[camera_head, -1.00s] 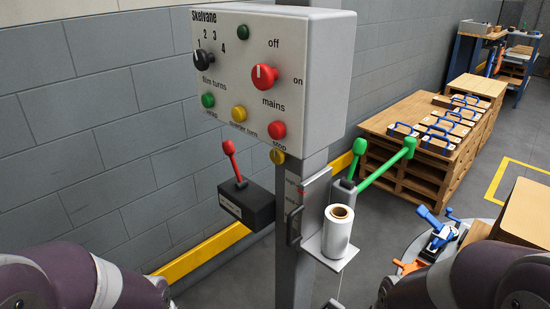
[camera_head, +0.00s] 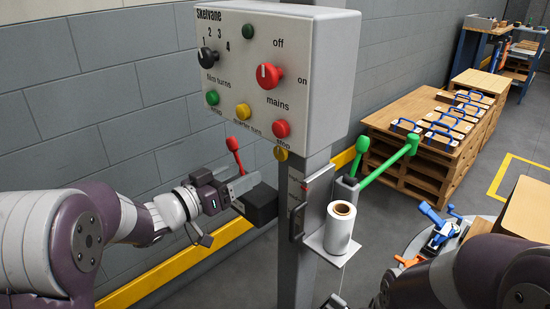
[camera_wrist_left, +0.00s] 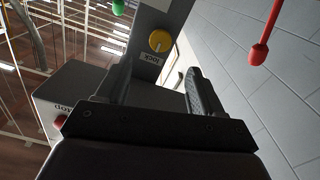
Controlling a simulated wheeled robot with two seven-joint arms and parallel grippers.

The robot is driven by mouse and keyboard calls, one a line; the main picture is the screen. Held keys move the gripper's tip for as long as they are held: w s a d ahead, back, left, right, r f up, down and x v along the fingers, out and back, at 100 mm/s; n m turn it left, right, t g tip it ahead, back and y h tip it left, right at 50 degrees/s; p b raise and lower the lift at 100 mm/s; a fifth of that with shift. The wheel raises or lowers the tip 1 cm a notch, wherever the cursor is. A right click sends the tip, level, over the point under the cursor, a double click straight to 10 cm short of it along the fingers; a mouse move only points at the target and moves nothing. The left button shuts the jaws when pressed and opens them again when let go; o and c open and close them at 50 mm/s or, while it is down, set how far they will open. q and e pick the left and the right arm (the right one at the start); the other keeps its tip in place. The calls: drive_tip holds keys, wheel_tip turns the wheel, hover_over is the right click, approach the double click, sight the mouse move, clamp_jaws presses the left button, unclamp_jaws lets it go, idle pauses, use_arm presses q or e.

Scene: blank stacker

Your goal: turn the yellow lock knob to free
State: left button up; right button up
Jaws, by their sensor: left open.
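The yellow lock knob (camera_head: 280,154) sits on the grey post just below the control box in the head view. In the left wrist view the round yellow knob (camera_wrist_left: 160,40) shows beyond the fingers, with a "lock" label beside it. My left gripper (camera_head: 242,185) is to the left of the knob and lower, in front of the black lever box. Its fingers (camera_wrist_left: 160,88) are apart in the left wrist view, with nothing between them, and the knob is clear of them. My right gripper is out of view; only part of that arm shows at lower right.
A red lever (camera_head: 234,152) rises from the black box (camera_head: 263,205) close behind my left gripper. The control box (camera_head: 318,110) overhangs the knob. A white film roll (camera_head: 340,230) stands on a bracket right of the post, near green levers (camera_head: 388,165).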

sight(279, 156)
use_arm(q)
drive_tip(key=b+x, duration=0.1)
drive_tip(key=x, duration=1)
drive_tip(key=shift+f+b, duration=0.1)
drive_tip(key=shift+b, duration=0.3)
drive_tip(key=c, duration=1.1)
